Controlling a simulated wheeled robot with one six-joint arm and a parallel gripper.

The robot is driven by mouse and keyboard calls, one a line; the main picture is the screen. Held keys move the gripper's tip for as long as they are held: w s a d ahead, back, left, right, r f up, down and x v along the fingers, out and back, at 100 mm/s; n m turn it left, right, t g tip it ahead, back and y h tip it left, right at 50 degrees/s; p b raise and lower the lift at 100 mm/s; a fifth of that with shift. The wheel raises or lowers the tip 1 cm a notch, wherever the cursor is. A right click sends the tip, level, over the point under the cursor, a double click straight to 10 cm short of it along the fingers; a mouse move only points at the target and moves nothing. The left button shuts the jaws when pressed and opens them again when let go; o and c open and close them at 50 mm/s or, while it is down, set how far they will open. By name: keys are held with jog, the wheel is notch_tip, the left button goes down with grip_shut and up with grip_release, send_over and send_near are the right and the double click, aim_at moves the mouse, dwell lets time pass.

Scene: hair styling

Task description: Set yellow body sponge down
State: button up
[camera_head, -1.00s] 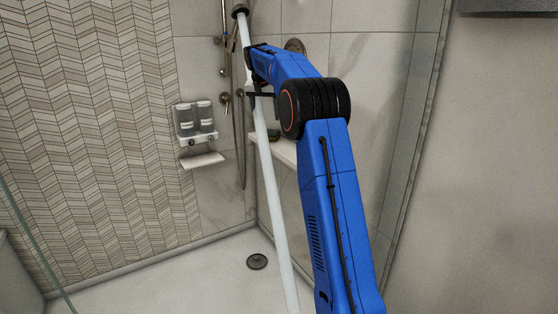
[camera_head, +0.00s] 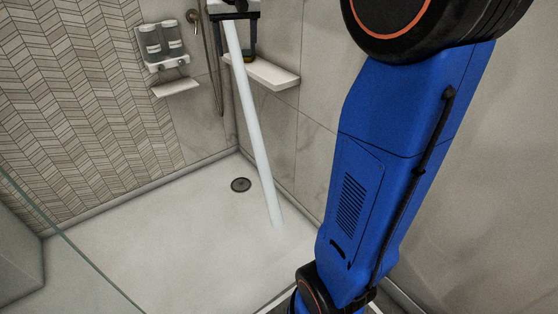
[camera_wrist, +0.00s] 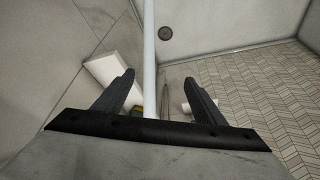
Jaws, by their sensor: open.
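My gripper (camera_wrist: 159,76) is open, its two dark fingers spread apart in the wrist view. In the head view it (camera_head: 238,42) is at the top centre, in front of a white wall shelf (camera_head: 276,76). A small yellow and dark green thing (camera_wrist: 137,110) shows between the finger bases in the wrist view, mostly hidden. It may be the yellow body sponge, but I cannot tell for sure. In the head view a small yellowish bit (camera_head: 248,59) shows at the shelf's left end, by my gripper. No sponge is clearly seen between the fingertips.
A long white pole (camera_head: 253,130) slants from my gripper's area toward the shower floor (camera_head: 165,235); it crosses between the fingers in the wrist view. Two bottles (camera_head: 161,38) hang in a wall holder above a small ledge (camera_head: 176,87). A round drain (camera_head: 241,185) lies in the open floor.

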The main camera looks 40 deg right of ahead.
jog(key=s+a+f+n, duration=0.1)
jog(key=s+a+f, duration=0.2)
jog(key=s+f, duration=0.3)
jog(key=s+a+f+n+y, duration=0.1)
jog(key=s+f, duration=0.6)
jog(key=s, duration=1)
jog(key=s+a+f+n, duration=0.2)
jog(key=s+a+f, duration=0.3)
jog(key=s, duration=0.7)
notch_tip(320, 180, down, 2)
jog(key=shift+s+a+f+n+t+y, duration=0.1)
jog(key=shift+s+a+n+t+y, duration=0.1)
jog(key=shift+a+n+t+y, duration=0.15)
